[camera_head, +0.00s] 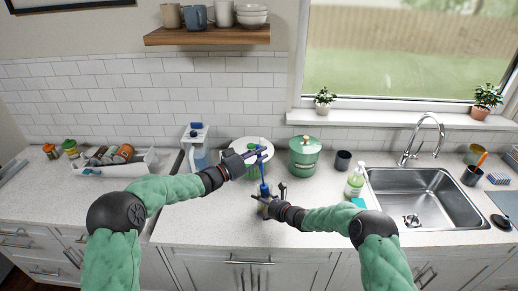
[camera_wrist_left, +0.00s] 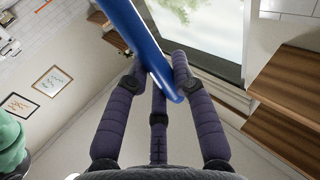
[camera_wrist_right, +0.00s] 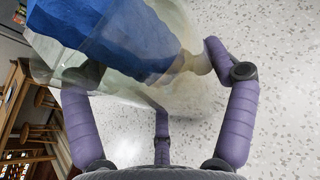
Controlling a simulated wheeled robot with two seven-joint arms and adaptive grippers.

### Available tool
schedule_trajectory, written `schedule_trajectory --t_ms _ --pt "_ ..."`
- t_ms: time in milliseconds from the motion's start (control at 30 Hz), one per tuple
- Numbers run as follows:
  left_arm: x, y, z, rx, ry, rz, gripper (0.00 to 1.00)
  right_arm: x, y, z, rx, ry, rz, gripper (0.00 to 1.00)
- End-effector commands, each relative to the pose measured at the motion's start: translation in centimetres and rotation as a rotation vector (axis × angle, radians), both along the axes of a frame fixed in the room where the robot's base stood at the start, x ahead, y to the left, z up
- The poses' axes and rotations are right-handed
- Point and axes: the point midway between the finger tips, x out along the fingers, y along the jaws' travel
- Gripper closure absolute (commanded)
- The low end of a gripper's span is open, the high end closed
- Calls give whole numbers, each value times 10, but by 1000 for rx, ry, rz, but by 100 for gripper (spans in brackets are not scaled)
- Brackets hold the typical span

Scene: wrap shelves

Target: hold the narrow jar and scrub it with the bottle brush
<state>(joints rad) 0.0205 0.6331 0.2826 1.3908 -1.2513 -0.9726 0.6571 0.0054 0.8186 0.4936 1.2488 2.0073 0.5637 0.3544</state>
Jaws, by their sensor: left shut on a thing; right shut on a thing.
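My left gripper (camera_head: 262,153) is shut on the blue handle of the bottle brush (camera_wrist_left: 143,48), above the counter. The handle runs down toward my right gripper in the head view. My right gripper (camera_head: 268,196) is shut on the narrow jar (camera_wrist_right: 75,72), a clear glass piece low over the front of the counter. The blue brush head (camera_wrist_right: 130,40) shows through the glass, so it appears to be inside the jar. It also shows in the head view (camera_head: 264,188). The jar's outline is hard to make out in the head view, partly covered by my fingers.
A green lidded canister (camera_head: 304,158) stands behind my right gripper, and a white-and-green container (camera_head: 247,170) is behind the brush. A soap bottle (camera_head: 355,182) and dark cup (camera_head: 343,160) stand left of the sink (camera_head: 425,200). A filled white rack (camera_head: 120,167) is at left.

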Motion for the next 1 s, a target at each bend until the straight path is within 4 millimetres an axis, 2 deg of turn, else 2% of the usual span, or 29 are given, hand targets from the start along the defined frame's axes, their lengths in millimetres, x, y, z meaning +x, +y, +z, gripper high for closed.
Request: schedule_trajectory --t_ms 600,1000 --pt "0 0 -48 -1 1 1 100 0 0 0 0 0 0 55" --pt "0 0 -66 -1 0 1 100 0 0 0 0 0 0 55"
